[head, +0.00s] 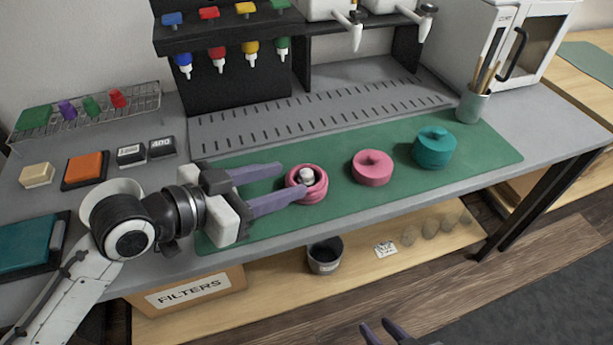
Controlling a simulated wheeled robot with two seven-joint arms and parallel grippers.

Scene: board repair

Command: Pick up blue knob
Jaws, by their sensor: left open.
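A teal-blue round piece with a small knob on top (434,150) stands on the right part of the green mat (490,145). It is the nearest match to a blue knob on the mat.
A dark rack (225,95) with coloured bottles, one blue (183,62), stands behind the mat. A cup of brushes (473,104) is at the mat's right back. A wire rack (85,112) and small boxes are on the left. A filters box (190,291) sits below the bench.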

